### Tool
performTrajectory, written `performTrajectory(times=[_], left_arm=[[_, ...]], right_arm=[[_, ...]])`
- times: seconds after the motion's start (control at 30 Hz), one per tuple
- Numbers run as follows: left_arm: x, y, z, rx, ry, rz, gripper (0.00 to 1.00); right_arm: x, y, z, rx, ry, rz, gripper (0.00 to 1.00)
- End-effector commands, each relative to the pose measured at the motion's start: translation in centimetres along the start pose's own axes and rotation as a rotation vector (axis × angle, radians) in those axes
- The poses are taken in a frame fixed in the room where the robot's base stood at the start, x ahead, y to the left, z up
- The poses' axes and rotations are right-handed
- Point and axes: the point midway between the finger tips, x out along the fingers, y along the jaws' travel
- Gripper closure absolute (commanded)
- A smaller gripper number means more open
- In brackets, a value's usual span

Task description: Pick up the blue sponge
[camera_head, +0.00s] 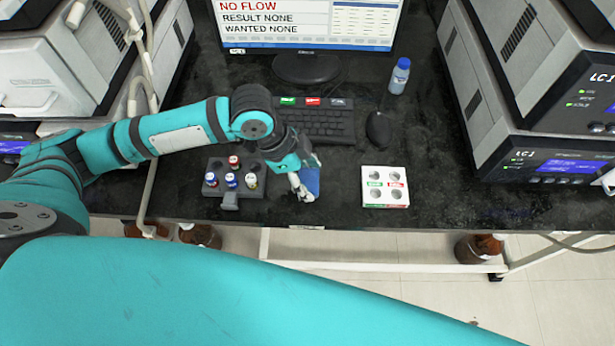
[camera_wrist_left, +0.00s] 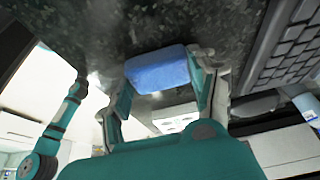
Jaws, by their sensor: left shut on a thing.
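The blue sponge (camera_head: 312,180) is at the front part of the dark bench, between the vial rack and the white block with holes. My left gripper (camera_head: 303,190) is at the sponge and partly covers it in the head view. In the left wrist view the sponge (camera_wrist_left: 157,69) sits between the two fingers of my left gripper (camera_wrist_left: 162,80), which are shut on it. I cannot tell whether the sponge touches the bench. My right gripper is not in view.
A dark rack (camera_head: 211,186) with several capped vials stands left of the gripper. The white block (camera_head: 385,199) with holes is to the right.

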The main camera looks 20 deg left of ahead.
Motion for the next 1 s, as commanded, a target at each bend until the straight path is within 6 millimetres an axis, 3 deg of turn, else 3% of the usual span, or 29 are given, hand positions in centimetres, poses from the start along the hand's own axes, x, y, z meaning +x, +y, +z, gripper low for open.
performTrajectory(times=[0.17,0.4,0.57,0.83,0.9,1.0], left_arm=[[-0.8,-0.1,-0.3,0.001,0.001,-0.001,0.6],[-3.5,-0.1,-1.5,0.002,0.003,-0.003,0.6],[-3.5,3.5,-1.5,0.005,0.001,0.005,0.6],[-4.2,11.3,-1.9,0.005,0.005,0.005,0.6],[-5.1,12.0,-2.2,-0.004,-0.002,0.006,0.6],[-5.1,13.3,-2.3,-0.002,-0.001,0.007,0.6]], right_arm=[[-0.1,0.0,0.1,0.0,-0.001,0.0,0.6],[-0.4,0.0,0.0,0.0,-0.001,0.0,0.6],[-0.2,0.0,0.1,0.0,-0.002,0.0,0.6],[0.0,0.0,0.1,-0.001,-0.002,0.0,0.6],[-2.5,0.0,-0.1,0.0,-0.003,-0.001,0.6],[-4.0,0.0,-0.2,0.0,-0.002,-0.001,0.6]])
